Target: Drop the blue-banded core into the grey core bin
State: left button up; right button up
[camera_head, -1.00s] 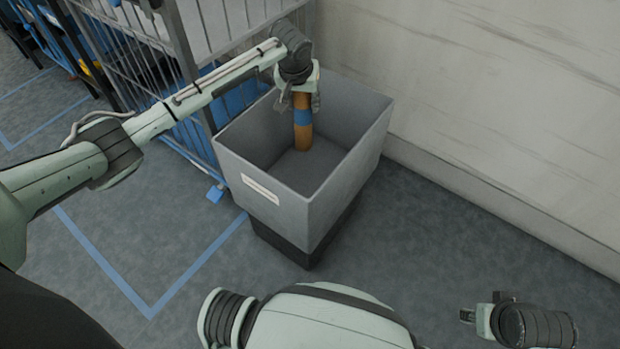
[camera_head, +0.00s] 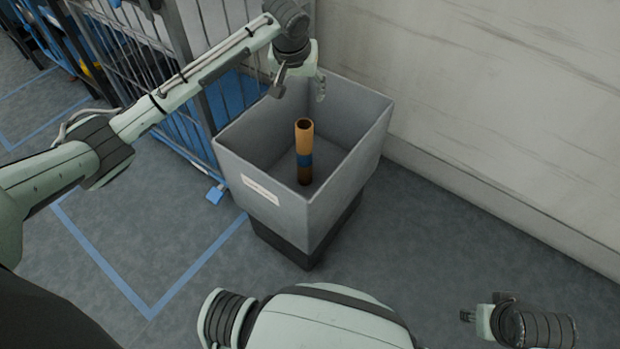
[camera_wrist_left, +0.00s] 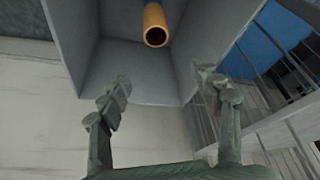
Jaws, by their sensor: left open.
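The blue-banded core (camera_head: 304,138), a brown cardboard tube with a blue band, is upright inside the grey core bin (camera_head: 262,212). Whether its lower end touches the bin floor I cannot tell. In the left wrist view the core's open end (camera_wrist_left: 156,36) faces the camera, within the bin walls (camera_wrist_left: 135,75). My left gripper (camera_head: 298,92) is above the bin's back rim, open and empty, apart from the core. Its two fingers also show spread in the left wrist view (camera_wrist_left: 165,95). My right gripper (camera_head: 468,315) is at the lower right, away from the bin; its jaw state is unclear.
A wire cage cart (camera_head: 165,75) with blue panels stands left of the bin. A pale wall (camera_head: 480,90) runs behind and to the right. Blue tape lines (camera_head: 150,305) mark the grey floor, which is clear in front of the bin.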

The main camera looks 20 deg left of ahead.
pick_arm(q)
jog(key=v, duration=0.5)
jog(key=shift+s+r, duration=0.1)
jog(key=shift+r, duration=0.2)
